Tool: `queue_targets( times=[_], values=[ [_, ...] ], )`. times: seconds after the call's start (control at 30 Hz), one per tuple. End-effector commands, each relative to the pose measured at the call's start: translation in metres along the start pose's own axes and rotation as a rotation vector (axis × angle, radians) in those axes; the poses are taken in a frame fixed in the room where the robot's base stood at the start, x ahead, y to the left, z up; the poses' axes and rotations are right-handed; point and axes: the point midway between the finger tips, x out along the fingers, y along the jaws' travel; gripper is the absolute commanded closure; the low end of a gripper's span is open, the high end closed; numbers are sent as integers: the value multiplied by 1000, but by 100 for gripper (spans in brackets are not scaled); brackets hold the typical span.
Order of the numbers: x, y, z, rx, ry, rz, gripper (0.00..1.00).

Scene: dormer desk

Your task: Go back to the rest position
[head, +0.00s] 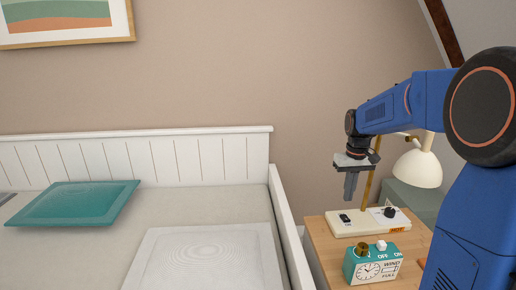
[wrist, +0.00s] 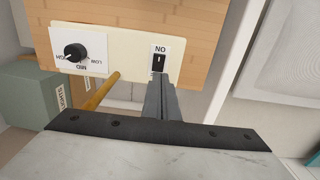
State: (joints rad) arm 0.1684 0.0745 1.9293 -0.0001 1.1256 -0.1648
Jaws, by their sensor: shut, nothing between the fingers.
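My gripper (head: 350,186) is shut and empty. In the head view it points down above the cream switch panel (head: 353,228) on the wooden desk. In the wrist view the closed fingers (wrist: 161,88) reach to just beside the black rocker switch (wrist: 158,63) marked ON. I cannot tell whether they touch it. A black knob (wrist: 75,53) on a white dial plate sits on the same panel, to the left in the wrist view.
A teal clock box (head: 372,264) with a white button stands in front of the panel. A lamp with a cream shade (head: 418,168) and a brass post stands close behind my gripper. A white-framed bed (head: 285,215) with a teal cushion (head: 75,203) lies left.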

Motion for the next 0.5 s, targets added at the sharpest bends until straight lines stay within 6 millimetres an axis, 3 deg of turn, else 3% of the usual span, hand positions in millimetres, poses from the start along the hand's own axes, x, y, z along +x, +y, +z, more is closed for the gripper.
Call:
queue_targets(
  times=[0.23,0.5],
  values=[
    [-29,-24,56,-3,69,9,100],
    [-47,-48,123,-5,148,15,100]
  ],
)
